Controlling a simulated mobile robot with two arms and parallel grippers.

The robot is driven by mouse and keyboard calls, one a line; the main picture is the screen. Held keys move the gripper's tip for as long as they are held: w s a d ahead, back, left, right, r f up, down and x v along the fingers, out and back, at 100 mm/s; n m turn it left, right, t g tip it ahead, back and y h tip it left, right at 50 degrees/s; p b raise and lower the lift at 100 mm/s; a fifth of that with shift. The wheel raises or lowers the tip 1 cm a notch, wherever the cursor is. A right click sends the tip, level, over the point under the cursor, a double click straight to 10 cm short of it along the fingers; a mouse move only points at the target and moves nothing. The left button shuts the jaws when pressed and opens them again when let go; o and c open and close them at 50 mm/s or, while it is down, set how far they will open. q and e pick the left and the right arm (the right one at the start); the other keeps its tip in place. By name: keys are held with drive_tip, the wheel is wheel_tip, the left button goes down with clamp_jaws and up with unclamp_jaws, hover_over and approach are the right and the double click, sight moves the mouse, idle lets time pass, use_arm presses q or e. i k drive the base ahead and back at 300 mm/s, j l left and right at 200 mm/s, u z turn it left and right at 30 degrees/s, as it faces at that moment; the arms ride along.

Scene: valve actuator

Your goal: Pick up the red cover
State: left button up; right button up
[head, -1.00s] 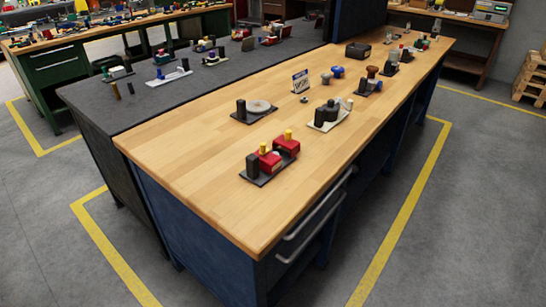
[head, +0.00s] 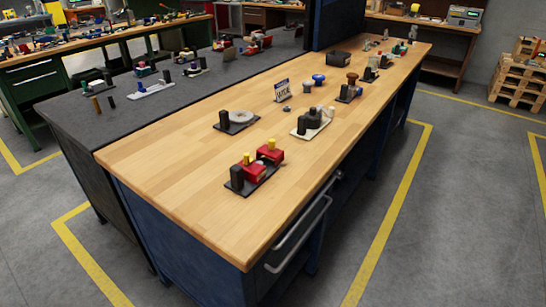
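Two red blocks, each with a yellow knob on top, sit on a black plate (head: 262,177) near the front of the wooden bench. One red part (head: 250,172) is at the left and the other red part (head: 271,154) is behind it to the right. I cannot tell for sure which of them is the red cover. A black cylinder (head: 236,177) stands at the plate's left end. Neither of my grippers shows in the head view.
The wooden bench top (head: 180,155) is clear at the left and front. A plate with a pale ring (head: 240,121), a white base with dark parts (head: 313,125) and a small sign (head: 282,90) stand farther back. A drawer handle (head: 300,237) sticks out at the bench's right side.

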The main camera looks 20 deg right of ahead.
sight(253, 166)
drive_tip(key=l+u, duration=0.15)
drive_tip(key=u, duration=0.4)
drive_tip(key=i+l+u, duration=0.1)
drive_tip(key=l+u, duration=0.25)
drive_tip(key=l, duration=0.5)
drive_tip(key=l+u, duration=0.35)
drive_tip(key=l, duration=1.65)
